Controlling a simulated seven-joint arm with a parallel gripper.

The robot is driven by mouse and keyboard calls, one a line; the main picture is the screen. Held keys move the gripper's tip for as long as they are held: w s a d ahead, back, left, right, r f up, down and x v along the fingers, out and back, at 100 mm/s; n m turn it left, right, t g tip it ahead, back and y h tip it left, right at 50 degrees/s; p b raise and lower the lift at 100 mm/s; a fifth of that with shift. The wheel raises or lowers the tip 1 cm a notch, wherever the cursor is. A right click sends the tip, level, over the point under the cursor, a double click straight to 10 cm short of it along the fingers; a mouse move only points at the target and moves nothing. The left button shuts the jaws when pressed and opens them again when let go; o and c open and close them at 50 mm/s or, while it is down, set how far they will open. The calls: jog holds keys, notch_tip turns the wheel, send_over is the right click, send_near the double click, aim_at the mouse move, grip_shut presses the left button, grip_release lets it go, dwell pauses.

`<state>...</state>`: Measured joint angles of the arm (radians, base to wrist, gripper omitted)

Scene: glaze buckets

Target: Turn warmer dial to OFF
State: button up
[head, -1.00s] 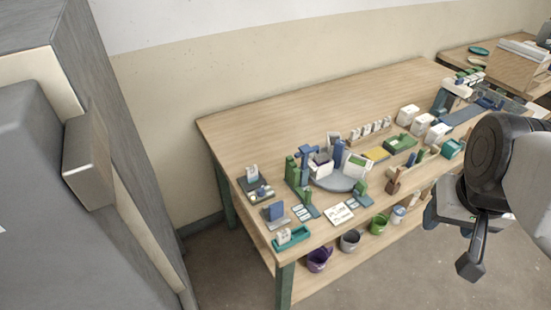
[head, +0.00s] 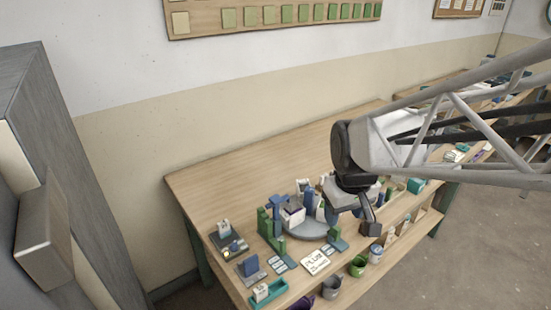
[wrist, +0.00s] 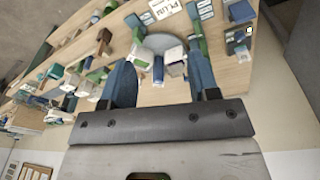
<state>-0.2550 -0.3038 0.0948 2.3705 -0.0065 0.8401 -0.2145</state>
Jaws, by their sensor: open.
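A small dark unit (head: 228,246) sits near the left end of the bench, with a white card, a yellow spot and a small blue knob (head: 234,246). It looks like the warmer and its dial, but the dial's setting is too small to read. In the wrist view, a dark unit (wrist: 239,49) at the right edge may be the same one. My gripper (wrist: 160,80) is open, with nothing between its blue-grey fingers. In the head view, my gripper (head: 364,212) hangs over the bench, well to the right of the unit.
A grey round tray (head: 306,228) with green and blue holders stands between the unit and my gripper. A blue block on a stand (head: 251,267) and a teal tray (head: 269,291) are in front of the unit. The back of the bench (head: 240,175) is bare.

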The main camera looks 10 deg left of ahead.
jog(key=w+a+f+n, duration=0.2)
jog(key=w+a+f, duration=0.2)
jog(key=a, duration=0.3)
jog(key=w+a+f+n, duration=0.3)
jog(key=a+f, duration=0.1)
jog(key=a, duration=0.3)
jog(key=n+g, duration=0.2)
jog(key=n, duration=0.2)
send_over(233, 243)
notch_tip(233, 243, down, 10)
jog(key=shift+r, duration=0.25)
jog(key=shift+f, duration=0.15)
jog(key=shift+f, duration=3.75)
jog(key=c, duration=0.9)
